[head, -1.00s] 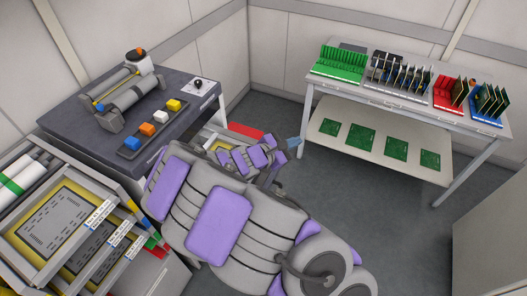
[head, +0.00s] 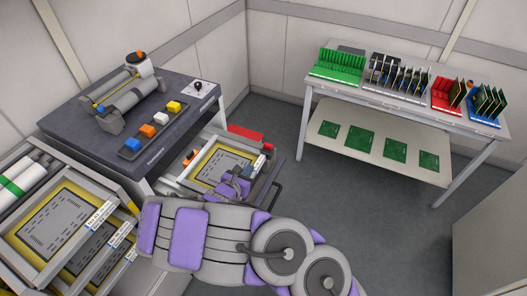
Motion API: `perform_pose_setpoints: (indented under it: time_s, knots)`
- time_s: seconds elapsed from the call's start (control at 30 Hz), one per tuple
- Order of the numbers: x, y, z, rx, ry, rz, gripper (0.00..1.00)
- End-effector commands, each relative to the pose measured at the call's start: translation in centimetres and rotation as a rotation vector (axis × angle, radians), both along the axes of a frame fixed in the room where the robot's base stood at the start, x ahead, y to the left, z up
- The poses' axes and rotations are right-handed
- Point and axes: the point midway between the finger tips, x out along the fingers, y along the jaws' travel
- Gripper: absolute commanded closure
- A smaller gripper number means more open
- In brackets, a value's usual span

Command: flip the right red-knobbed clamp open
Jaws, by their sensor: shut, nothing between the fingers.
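A drawer-like feeder tray (head: 243,148) with a yellow-bordered grey plate (head: 216,165) stands below and right of the dark bench. A small orange-red knob (head: 190,156) shows at its left side. Another small red knob (head: 268,147) shows at its right side and seems to be the right clamp's. Its lever is too small to tell open from closed. My gripper (head: 238,186) is over the near right part of this tray, to the near left of the right knob and apart from it in the picture. It is shut and empty. My arm hides the tray's near edge.
The dark bench (head: 85,115) carries rollers, coloured blocks (head: 147,131) and a small joystick (head: 198,87). More yellow-framed trays (head: 62,222) stand at the left. A red bar (head: 246,132) lies behind the tray. A white table (head: 400,98) with board racks stands at the back right. The grey floor between is clear.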

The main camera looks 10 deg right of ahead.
Motion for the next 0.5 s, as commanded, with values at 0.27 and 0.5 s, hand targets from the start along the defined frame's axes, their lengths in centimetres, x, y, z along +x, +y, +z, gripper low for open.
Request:
perform_pose_setpoints:
  time_s: [0.27,0.5]
  knots:
    - [1.7,-1.3,-0.9,0.002,0.002,-0.004,1.0]
    - [5.1,-3.9,-2.4,0.005,0.003,-0.007,1.0]
